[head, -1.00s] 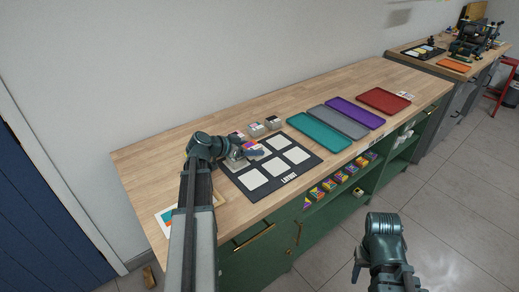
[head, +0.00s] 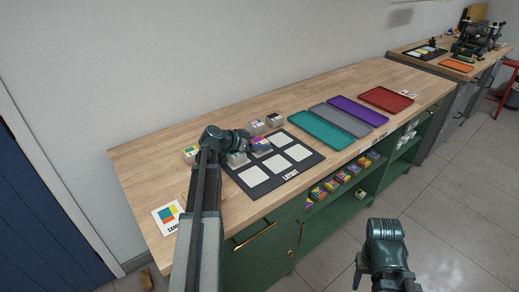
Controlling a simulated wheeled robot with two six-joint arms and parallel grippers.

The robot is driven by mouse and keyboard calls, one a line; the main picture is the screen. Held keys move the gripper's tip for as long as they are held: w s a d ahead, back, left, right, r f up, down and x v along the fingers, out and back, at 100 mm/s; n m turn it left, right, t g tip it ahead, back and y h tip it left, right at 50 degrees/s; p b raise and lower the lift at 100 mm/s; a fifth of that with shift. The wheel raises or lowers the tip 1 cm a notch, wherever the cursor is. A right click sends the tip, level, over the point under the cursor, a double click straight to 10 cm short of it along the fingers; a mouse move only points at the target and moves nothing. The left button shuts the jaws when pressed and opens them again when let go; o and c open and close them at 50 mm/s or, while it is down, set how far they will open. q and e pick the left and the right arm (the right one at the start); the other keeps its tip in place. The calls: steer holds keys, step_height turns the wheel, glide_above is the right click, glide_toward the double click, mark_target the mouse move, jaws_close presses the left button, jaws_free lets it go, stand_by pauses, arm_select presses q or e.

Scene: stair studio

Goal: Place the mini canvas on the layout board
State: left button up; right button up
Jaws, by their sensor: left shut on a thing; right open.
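The layout board (head: 273,184) is a black mat with white square cells and the word LAYOUT on its front edge. My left gripper (head: 250,146) is over its back left part and shut on a mini canvas (head: 261,144), a small block with a purple and orange top. The canvas is at the board's back row; I cannot tell whether it touches the board. A pale block (head: 237,159) shows beside my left wrist, partly hidden. My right gripper (head: 385,283) is open and empty, low in front of the cabinet, its fingers partly cut off by the frame edge.
More small blocks stand behind the board (head: 257,127) and left of my arm (head: 190,153). A sample card (head: 168,217) lies at the left. Teal (head: 320,131), grey, purple and red (head: 387,100) trays lie to the right. Several coloured blocks (head: 331,185) sit on the shelf below.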

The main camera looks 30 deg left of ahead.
arm_select(q)
steer(key=shift+f, duration=0.15)
steer(key=shift+f, duration=0.15)
steer(key=o, duration=1.3)
steer(key=shift+o, duration=0.2)
